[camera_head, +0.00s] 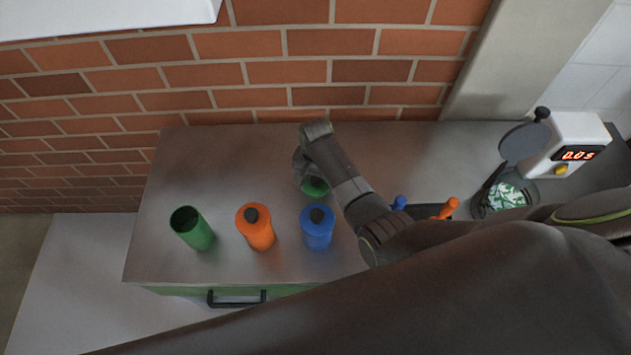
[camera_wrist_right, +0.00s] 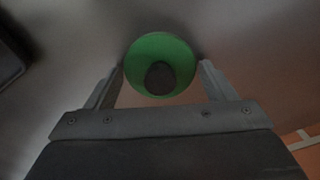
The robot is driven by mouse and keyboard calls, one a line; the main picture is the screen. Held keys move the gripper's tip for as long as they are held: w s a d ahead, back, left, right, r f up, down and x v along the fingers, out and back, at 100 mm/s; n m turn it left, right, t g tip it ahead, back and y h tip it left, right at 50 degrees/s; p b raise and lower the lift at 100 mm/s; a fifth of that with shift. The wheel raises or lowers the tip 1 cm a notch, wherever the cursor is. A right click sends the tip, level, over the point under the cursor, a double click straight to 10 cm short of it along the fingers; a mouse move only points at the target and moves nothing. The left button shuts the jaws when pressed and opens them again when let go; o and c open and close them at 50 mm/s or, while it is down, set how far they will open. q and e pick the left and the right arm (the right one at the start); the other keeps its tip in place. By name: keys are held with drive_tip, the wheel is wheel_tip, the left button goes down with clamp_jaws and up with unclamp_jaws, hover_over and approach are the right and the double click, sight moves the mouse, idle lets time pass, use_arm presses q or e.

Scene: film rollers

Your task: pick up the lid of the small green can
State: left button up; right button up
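A round green lid (camera_wrist_right: 160,48) with a dark knob (camera_wrist_right: 160,78) shows between the fingers in the right wrist view. In the head view its green (camera_head: 315,187) shows only partly, below my right gripper (camera_head: 303,168). The gripper hides the rest, so I cannot tell whether a can is under it. My right gripper is open in the wrist view (camera_wrist_right: 160,68), one finger on each side of the lid, with a gap at the fingers. A green can (camera_head: 194,230) without a lid stands at the left of the counter. My left gripper is not in view.
An orange can (camera_head: 256,230) and a blue can (camera_head: 318,230), both with dark knobs, stand in front of the right gripper. A timer (camera_head: 575,150) and a round container (camera_head: 505,195) are at the right. The counter's back left is clear.

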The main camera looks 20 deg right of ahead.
drive_tip(key=shift+c, duration=0.6)
drive_tip(key=shift+r, duration=0.15)
